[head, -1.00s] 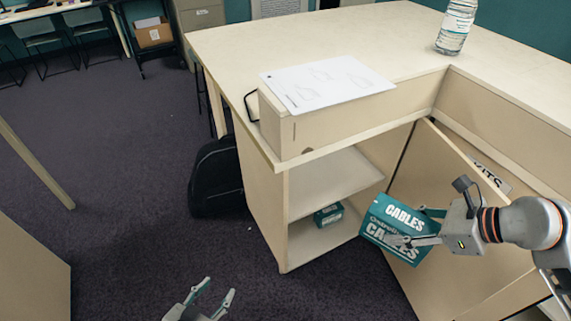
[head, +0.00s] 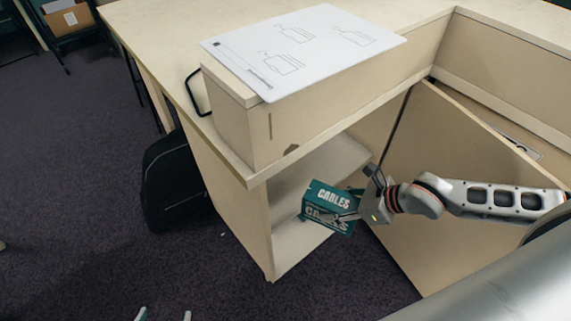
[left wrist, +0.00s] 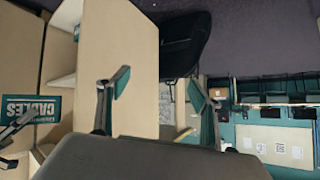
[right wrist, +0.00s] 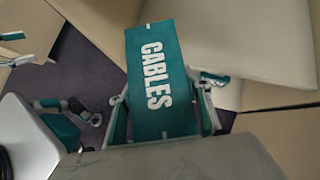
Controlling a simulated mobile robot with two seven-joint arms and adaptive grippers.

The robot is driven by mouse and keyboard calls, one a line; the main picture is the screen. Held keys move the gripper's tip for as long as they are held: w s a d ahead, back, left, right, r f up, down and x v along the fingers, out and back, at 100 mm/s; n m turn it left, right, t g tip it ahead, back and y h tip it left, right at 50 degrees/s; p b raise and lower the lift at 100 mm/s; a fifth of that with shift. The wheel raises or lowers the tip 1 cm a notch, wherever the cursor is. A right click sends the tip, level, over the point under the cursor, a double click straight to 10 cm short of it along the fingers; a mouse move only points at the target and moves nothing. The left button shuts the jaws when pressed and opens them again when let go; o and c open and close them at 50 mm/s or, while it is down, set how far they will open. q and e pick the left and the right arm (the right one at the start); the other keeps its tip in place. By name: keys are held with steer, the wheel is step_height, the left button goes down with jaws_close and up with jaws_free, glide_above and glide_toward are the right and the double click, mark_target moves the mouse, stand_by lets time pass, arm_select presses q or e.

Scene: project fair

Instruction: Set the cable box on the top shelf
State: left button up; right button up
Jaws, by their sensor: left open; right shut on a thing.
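The teal cable box (head: 328,196), lettered CABLES, is tilted at the open front of the cabinet. My right gripper (head: 343,217) is shut on it; the right wrist view shows the box (right wrist: 160,75) between the fingers (right wrist: 163,118). The top shelf (head: 340,157) is a pale board inside the cabinet, partly hidden by the box. The lower shelf (head: 290,246) is below. The box also shows at the left of the left wrist view (left wrist: 22,107). My left gripper (left wrist: 158,92) is open and empty; its fingertips show at the bottom of the head view (head: 165,315).
The counter (head: 170,28) stands above the cabinet, with a printed sheet (head: 300,45) on a raised ledge. An open door panel (head: 440,150) stands right of the opening, behind my right arm. A black backpack (head: 170,180) leans at the cabinet's left side.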

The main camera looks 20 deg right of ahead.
steer(key=w+a+b, duration=0.2)
steer(key=w+a, duration=0.1)
steer(key=w, duration=0.5)
steer(key=w+a+b, duration=0.2)
steer(key=w+a, duration=0.1)
steer(key=w, duration=0.5)
steer(key=f, duration=0.2)
steer(key=f+b, duration=0.1)
steer(key=f, duration=0.1)
steer(key=w+f+b, duration=0.1)
steer(key=f, duration=0.1)
steer(key=shift+a+f, duration=0.2)
steer(key=shift+w+a+f, duration=0.1)
steer(key=shift+w+f, duration=0.15)
steer(key=shift+r, duration=0.1)
steer(key=o, duration=1.4)
steer(key=shift+f, duration=0.2)
arm_select(q)
steer(key=d, duration=0.1)
steer(key=w+d+h, duration=0.1)
steer(key=d, duration=0.1)
